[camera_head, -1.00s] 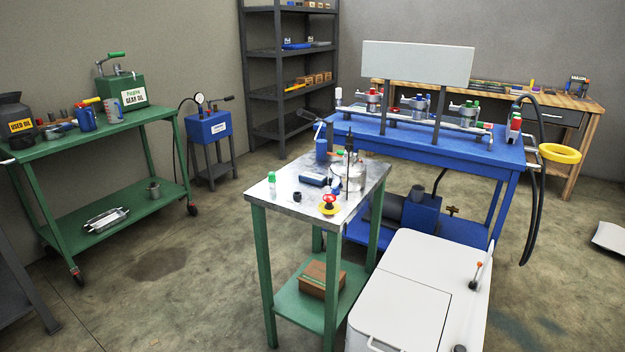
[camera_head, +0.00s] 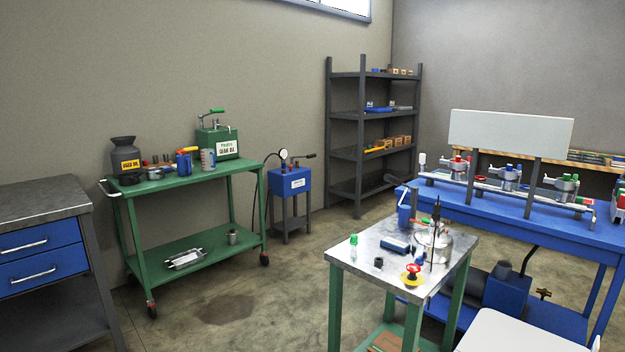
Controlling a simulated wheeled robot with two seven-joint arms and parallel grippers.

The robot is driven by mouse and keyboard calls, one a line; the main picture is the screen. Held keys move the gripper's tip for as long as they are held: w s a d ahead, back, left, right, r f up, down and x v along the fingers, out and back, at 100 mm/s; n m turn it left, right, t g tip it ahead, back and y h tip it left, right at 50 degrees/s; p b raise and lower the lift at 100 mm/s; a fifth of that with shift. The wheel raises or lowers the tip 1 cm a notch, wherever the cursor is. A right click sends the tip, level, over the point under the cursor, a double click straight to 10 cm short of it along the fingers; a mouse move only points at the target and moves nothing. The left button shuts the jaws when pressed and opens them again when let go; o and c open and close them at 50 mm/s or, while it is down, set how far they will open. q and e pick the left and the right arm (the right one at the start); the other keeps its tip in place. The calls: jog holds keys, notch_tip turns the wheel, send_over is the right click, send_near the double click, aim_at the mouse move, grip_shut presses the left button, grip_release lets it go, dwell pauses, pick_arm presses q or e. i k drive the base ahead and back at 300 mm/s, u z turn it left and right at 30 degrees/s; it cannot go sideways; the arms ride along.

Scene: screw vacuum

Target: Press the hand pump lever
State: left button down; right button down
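Three things with levers show, and I cannot tell which one the task means. A blue box (camera_head: 290,182) with a round gauge (camera_head: 283,154) stands on a grey stand, with a dark-tipped lever (camera_head: 306,156) on top. A green gear oil tank (camera_head: 217,143) with a green-handled lever (camera_head: 212,112) stands on the green cart. A small blue device (camera_head: 405,206) with a dark handle (camera_head: 396,180) stands at the back left of the metal-topped table, partly hidden. Neither of my grippers is in view.
The green cart (camera_head: 200,184) stands at the left, beside a grey cabinet (camera_head: 42,203) with blue drawers. The metal-topped table (camera_head: 372,262) and blue bench (camera_head: 540,225) fill the right. Open concrete floor (camera_head: 235,305) lies in the middle. A dark shelf rack (camera_head: 345,157) stands behind.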

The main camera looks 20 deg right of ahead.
aim_at(393, 180)
jog(key=u, duration=0.05)
jog(key=i, duration=3)
jog(key=z, duration=3.95)
